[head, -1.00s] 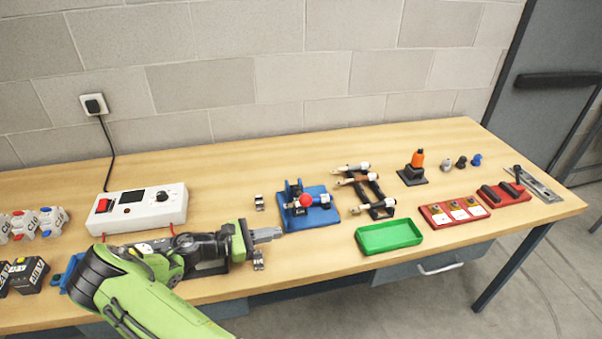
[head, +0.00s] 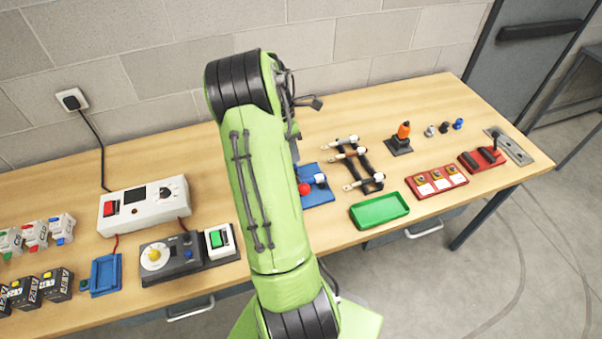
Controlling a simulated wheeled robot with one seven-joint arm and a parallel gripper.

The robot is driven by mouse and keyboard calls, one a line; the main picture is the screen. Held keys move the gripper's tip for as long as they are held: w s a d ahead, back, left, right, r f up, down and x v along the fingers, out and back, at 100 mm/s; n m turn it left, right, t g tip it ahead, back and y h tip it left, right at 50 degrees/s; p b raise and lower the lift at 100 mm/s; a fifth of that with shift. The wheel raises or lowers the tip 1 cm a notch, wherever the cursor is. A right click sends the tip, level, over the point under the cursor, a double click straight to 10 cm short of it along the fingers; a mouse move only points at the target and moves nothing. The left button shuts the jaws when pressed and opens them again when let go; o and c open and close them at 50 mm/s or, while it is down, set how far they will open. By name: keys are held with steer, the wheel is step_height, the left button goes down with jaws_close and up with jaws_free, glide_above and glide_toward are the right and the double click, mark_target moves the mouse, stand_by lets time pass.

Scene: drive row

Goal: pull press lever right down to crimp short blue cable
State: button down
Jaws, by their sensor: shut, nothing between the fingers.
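The press has a blue base (head: 318,197) and a red ball knob (head: 304,188), which looks like the lever's end. It stands mid-table in the head view, its left part hidden behind my green arm. A small blue and white piece (head: 320,179) lies at the press, right of the knob. It may be the short blue cable, but I cannot tell whether it sits in the jaws. My gripper is hidden behind my arm, so I cannot see where it is relative to the lever.
Right of the press are a black rack (head: 370,170) with several cables and a green tray (head: 379,211). Left of my arm are a white box with a dial (head: 143,207) and a dark unit with a yellow knob (head: 172,256).

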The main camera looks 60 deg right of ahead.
mark_target(303, 184)
steer(key=x, duration=0.8)
steer(key=shift+s+f, duration=0.1)
steer(key=shift+f, duration=0.1)
steer(key=shift+f, duration=0.1)
